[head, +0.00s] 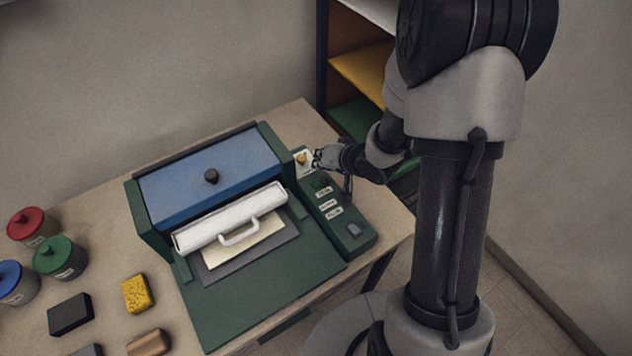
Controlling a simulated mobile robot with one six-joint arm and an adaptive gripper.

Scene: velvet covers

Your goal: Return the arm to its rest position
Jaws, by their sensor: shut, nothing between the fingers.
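My arm reaches in from the right side of the head view and bends down toward the table. My gripper (322,158) is shut and empty. I cannot tell whether the fingertips touch the knob. The panel runs along the right side of a green machine with a blue lid (213,180) and a black knob on top.
A white roller bar with a handle (231,217) lies across the machine's front, over a pale sheet. Red, green and blue lidded pots (58,257), a yellow sponge (137,294) and dark blocks (70,314) stand at left. A shelf (362,72) stands behind my arm.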

